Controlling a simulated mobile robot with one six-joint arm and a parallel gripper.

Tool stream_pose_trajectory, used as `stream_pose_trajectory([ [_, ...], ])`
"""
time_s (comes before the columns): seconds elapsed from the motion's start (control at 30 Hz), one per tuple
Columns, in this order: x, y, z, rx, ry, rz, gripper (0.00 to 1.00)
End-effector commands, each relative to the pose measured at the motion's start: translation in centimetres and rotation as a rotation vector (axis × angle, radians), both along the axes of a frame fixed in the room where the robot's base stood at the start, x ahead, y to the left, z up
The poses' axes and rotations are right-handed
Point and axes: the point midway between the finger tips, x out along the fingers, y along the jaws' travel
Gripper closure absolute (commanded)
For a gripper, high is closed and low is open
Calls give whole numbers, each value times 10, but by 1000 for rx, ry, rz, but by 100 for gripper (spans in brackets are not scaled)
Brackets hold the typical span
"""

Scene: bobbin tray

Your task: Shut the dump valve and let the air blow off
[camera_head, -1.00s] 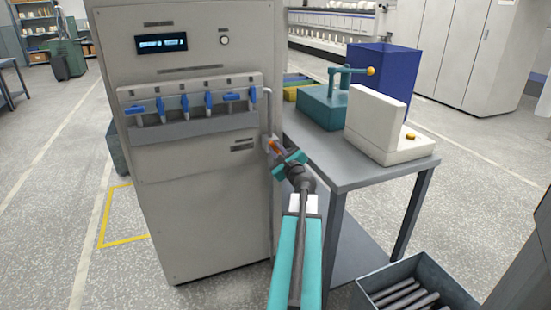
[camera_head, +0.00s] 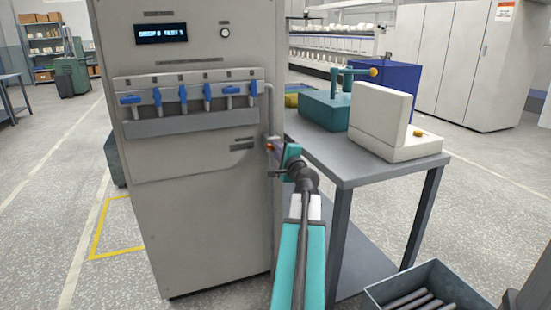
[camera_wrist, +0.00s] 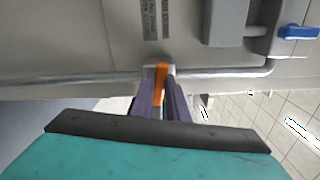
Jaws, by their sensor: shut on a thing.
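The dump valve's orange handle (camera_head: 269,147) shows as a small spot on the pipe at the right edge of the grey cabinet (camera_head: 205,210). In the wrist view the orange handle (camera_wrist: 160,84) stands between my two purple-grey fingers and lies across the grey pipe (camera_wrist: 90,76). My gripper (camera_head: 275,150) is shut on it; it also shows in the wrist view (camera_wrist: 163,92). The gripper and wrist hide most of the valve in the head view. The lit display (camera_head: 161,33) has text too small to read surely.
Several blue levers (camera_head: 207,96) line the cabinet front, some level and some upright. A grey table (camera_head: 340,170) with a teal device (camera_head: 325,110) and a white stand (camera_head: 385,130) is close right of my arm. A bin of rods (camera_head: 420,275) stands at lower right.

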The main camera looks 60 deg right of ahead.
Motion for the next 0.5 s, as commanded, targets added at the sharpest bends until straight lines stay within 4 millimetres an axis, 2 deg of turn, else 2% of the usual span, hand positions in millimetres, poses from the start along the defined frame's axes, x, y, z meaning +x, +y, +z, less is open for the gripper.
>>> stream_pose_trajectory([
  [0.2,2,1,-2,-103,73,4,100],
  [0.5,2,1,0,-163,117,3,100],
])
